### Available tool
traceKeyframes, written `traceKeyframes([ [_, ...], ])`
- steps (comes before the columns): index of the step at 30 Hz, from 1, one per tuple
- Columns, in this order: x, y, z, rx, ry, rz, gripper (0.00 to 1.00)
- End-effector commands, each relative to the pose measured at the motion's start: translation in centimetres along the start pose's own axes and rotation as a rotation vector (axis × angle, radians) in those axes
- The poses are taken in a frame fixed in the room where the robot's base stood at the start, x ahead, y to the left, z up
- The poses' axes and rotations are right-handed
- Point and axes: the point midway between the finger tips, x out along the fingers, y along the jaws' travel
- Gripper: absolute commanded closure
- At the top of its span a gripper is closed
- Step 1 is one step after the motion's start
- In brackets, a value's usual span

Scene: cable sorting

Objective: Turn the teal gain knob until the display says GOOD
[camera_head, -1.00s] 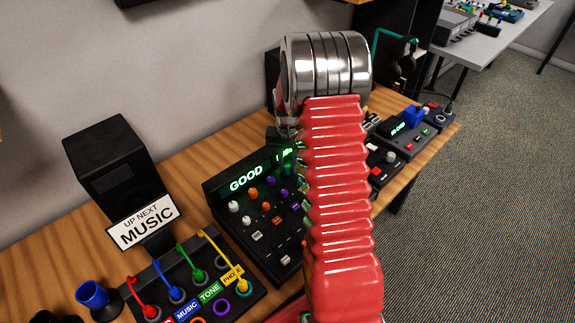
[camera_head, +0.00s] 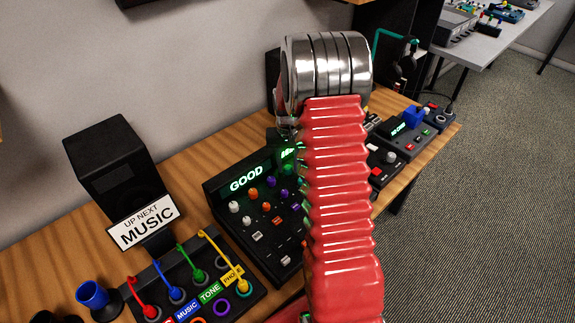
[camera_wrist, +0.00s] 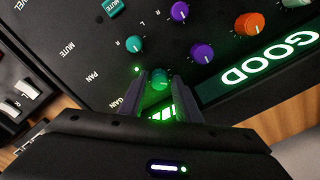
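The teal gain knob (camera_wrist: 160,78) sits between the fingertips of my gripper (camera_wrist: 161,84) in the wrist view, beside the GAIN label. The fingers are close in on both sides of it and look shut on it. The mixer's display (camera_wrist: 268,62) reads GOOD in glowing green letters; it also shows upright in the head view (camera_head: 246,178). Green level bars (camera_wrist: 163,112) glow under the fingers.
Another teal knob (camera_wrist: 134,43) and a purple knob (camera_wrist: 202,53) stand close to the fingers. In the head view a patch panel (camera_head: 232,296) with coloured cables, a sign reading UP NEXT MUSIC (camera_head: 145,222) and a speaker (camera_head: 115,165) stand left of the mixer.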

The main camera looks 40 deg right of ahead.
Motion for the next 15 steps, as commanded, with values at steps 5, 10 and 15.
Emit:
traceKeyframes([
  [5,-1.5,0.0,-0.1,0.000,0.003,0.000,0.70],
  [10,-4.1,0.0,-0.1,0.000,0.004,0.000,0.70],
  [15,-7.1,0.0,-0.1,0.000,0.004,0.000,0.70],
])
